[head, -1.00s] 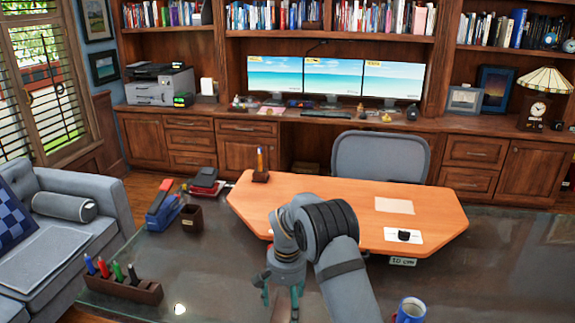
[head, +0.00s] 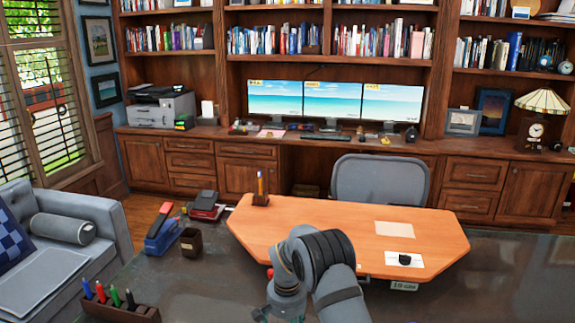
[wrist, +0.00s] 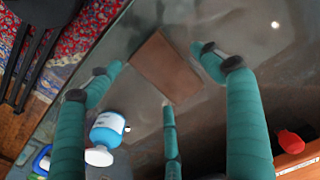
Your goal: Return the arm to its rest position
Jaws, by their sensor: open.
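My arm reaches over the dark glass desk (head: 200,285) at the bottom centre of the head view. My gripper (head: 280,312) is cut off there by the lower edge. In the wrist view my gripper (wrist: 160,70) has its teal fingers spread apart, with nothing held between them. A flat brown rectangle (wrist: 167,65) shows beyond the fingertips, over the glass surface; I cannot tell how far below it is.
A pen rack (head: 118,303), a dark cup (head: 191,243) and a stapler (head: 162,232) stand left of my arm. The orange desktop (head: 330,225) lies behind it. A blue-and-white object (wrist: 108,130) and a red object (wrist: 288,142) show in the wrist view.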

